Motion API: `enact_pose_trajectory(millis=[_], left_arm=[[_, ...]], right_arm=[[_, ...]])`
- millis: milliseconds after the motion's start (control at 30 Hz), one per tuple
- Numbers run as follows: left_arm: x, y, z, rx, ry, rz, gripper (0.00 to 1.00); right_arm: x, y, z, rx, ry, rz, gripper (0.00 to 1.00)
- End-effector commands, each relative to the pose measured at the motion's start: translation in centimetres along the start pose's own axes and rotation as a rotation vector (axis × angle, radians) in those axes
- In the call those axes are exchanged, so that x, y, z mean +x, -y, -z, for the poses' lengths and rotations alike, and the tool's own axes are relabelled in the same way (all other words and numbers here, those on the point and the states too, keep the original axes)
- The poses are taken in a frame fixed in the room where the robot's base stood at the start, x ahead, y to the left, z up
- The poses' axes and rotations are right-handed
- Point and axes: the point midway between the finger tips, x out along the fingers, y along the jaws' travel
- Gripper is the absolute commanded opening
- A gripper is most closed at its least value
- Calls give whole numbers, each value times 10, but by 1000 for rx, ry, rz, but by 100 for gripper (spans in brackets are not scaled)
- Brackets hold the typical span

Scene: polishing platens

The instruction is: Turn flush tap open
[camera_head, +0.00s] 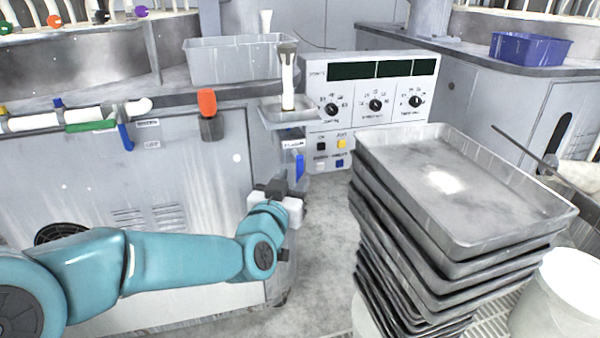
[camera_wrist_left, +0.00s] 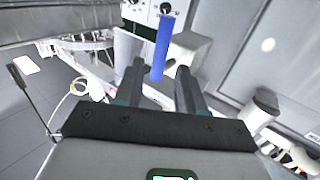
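The flush tap's blue lever (camera_head: 299,167) hangs downward below a small label that seems to read FLUSH, left of the control panel. In the left wrist view the blue lever (camera_wrist_left: 162,47) stands ahead of the fingers, its lower end in line with the gap between them. My left gripper (camera_head: 272,188) is just left of and below the lever in the head view. In the wrist view the left gripper (camera_wrist_left: 158,88) has its two dark fingers apart with nothing held. Whether a finger touches the lever cannot be told. My right gripper is not in view.
A control panel (camera_head: 372,100) with dials is behind. A stack of metal trays (camera_head: 450,190) stands at the right, beside a white bucket (camera_head: 562,295). Another blue lever (camera_head: 125,136) and a green lever (camera_head: 90,126) are on the pipe at left. An orange-topped part (camera_head: 207,103) projects from the cabinet.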

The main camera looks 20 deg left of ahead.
Motion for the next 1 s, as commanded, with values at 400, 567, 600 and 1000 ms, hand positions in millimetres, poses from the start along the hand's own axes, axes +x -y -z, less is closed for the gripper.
enact_pose_trajectory(millis=[400,567,600,1000], left_arm=[[49,-1,0,0,1,0,39],[50,-1,0,1,1,0,39],[50,-1,0,1,1,0,39],[50,-1,1,4,3,0,0]], right_arm=[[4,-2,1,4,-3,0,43],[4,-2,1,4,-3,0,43],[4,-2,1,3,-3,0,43],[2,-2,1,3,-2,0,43]])
